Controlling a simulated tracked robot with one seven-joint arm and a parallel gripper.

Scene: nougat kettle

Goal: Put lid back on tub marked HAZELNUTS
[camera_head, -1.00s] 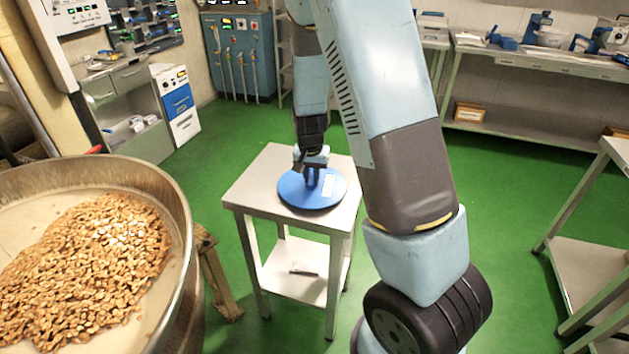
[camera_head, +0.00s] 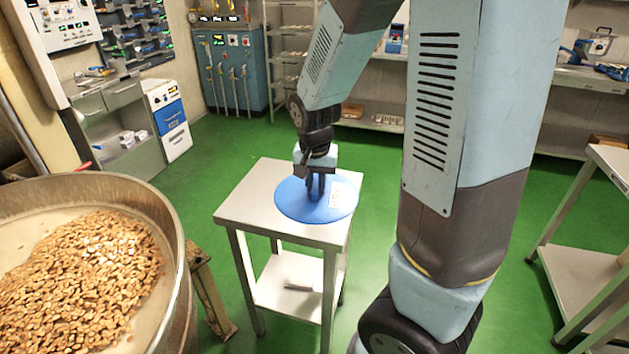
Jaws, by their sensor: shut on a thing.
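A round blue lid (camera_head: 290,203) with a pale label shows at the top of a small light table (camera_head: 243,203). My gripper (camera_head: 316,190) points down over the middle of the lid and is shut on its raised handle, which the fingers largely hide. The lid looks level. I cannot tell whether it touches the table top or hangs just above it. No tub marked HAZELNUTS can be made out in this view.
A large round kettle (camera_head: 178,262) holding nuts (camera_head: 85,280) stands at the left. A pale object lies on the table's lower shelf (camera_head: 275,292). Another table (camera_head: 612,165) stands at the right. Green floor (camera_head: 390,180) is open around the small table.

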